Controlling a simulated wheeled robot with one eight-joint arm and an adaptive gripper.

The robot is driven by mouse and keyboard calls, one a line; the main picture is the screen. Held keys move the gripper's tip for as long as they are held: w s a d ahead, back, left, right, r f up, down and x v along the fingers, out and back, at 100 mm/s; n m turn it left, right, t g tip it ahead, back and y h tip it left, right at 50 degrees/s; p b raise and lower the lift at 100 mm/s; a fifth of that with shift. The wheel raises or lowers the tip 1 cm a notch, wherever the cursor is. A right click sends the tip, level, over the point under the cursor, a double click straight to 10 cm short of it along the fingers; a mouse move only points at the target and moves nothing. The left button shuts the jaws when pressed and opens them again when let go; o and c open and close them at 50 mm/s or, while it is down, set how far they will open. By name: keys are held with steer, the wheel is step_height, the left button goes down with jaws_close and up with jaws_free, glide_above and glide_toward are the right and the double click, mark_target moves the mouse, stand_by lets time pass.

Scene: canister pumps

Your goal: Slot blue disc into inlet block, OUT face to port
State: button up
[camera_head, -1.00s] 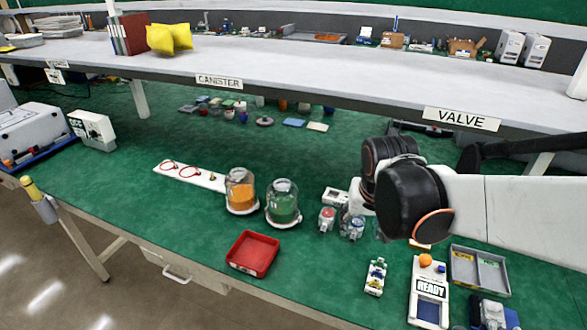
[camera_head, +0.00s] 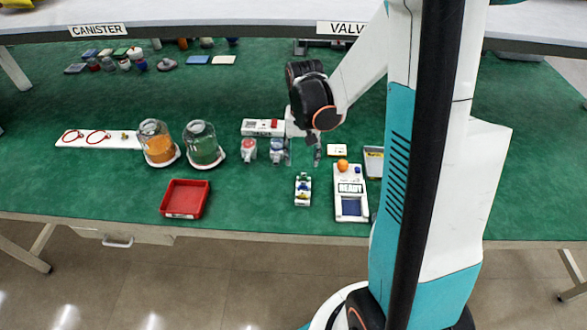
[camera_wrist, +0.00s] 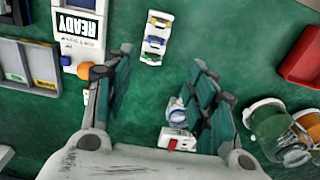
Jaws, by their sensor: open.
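A small white rack (camera_head: 303,190) on the green mat holds small coloured pieces. In the wrist view the rack (camera_wrist: 153,50) shows a blue piece (camera_wrist: 155,42) that may be the blue disc; its OUT face cannot be read. Two small clear units, one red-topped (camera_head: 249,150) and one blue-topped (camera_head: 277,150), stand left of my gripper; I cannot tell which is the inlet block. My gripper (camera_head: 303,157) is open and empty, pointing down behind the rack. In the wrist view my gripper's (camera_wrist: 160,72) right finger partly hides the blue-topped unit (camera_wrist: 177,107).
A white box with a red button (camera_head: 263,127) stands behind the units. A READY device (camera_head: 350,195) with an orange ball (camera_head: 342,165) is at right, beside a grey tray (camera_head: 373,162). Glass jars (camera_head: 203,145) and a red tray (camera_head: 185,198) are left. Mat between rack and red tray is clear.

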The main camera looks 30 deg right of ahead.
mark_target(304, 182)
steer(key=f+b, duration=0.1)
steer(key=f, duration=0.5)
steer(key=f+b, duration=0.1)
steer(key=f, duration=0.2)
steer(key=shift+d+f+b, duration=0.15)
steer(key=shift+d+b, duration=0.1)
steer(key=shift+b, duration=0.1)
steer(key=shift+w+d+f+b, duration=0.15)
steer(key=shift+f+b, duration=0.4)
steer(key=shift+f, duration=0.75)
steer(key=shift+w+d+f+b, duration=0.15)
steer(key=shift+f+b, duration=0.4)
steer(key=shift+f, duration=0.75)
steer(key=shift+s, duration=0.15)
steer(key=c, duration=0.8)
